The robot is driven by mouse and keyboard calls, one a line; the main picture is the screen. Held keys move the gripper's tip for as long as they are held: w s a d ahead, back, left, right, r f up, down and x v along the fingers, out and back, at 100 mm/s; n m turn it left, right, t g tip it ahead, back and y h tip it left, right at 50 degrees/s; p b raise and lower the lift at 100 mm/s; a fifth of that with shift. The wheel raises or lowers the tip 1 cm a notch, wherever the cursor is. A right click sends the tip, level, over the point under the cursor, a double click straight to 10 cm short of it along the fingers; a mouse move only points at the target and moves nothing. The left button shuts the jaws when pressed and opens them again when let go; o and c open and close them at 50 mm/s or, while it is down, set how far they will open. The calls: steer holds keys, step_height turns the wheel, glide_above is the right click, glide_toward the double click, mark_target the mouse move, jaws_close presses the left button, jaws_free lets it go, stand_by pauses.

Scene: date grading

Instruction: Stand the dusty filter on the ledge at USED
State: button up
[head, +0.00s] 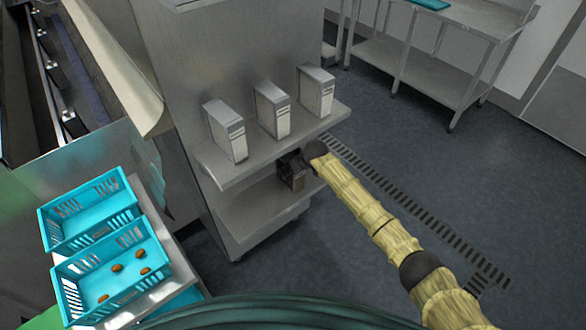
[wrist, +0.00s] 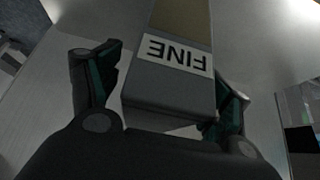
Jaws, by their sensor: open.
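A grey filter block labelled FINE (wrist: 175,85), with a tan upper part, shows in the wrist view between the two fingers of my gripper (wrist: 176,75). The fingers are spread, one on each side of it. The label reads upside down. Whether either finger touches the block is not clear. In the head view my gripper (head: 292,170) is below the right part of the upper ledge (head: 205,160), close to the lower ledge (head: 255,205). I cannot read any USED marking.
Three pale filter boxes stand on the upper ledge: left (head: 226,132), middle (head: 272,110) and right (head: 316,91). A steel cabinet (head: 225,50) rises behind. Blue crates (head: 125,270) stand at left, one holding several dates. The floor at right is open.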

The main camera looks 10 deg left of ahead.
steer(key=shift+b+v, duration=1.15)
steer(key=shift+v, duration=2.5)
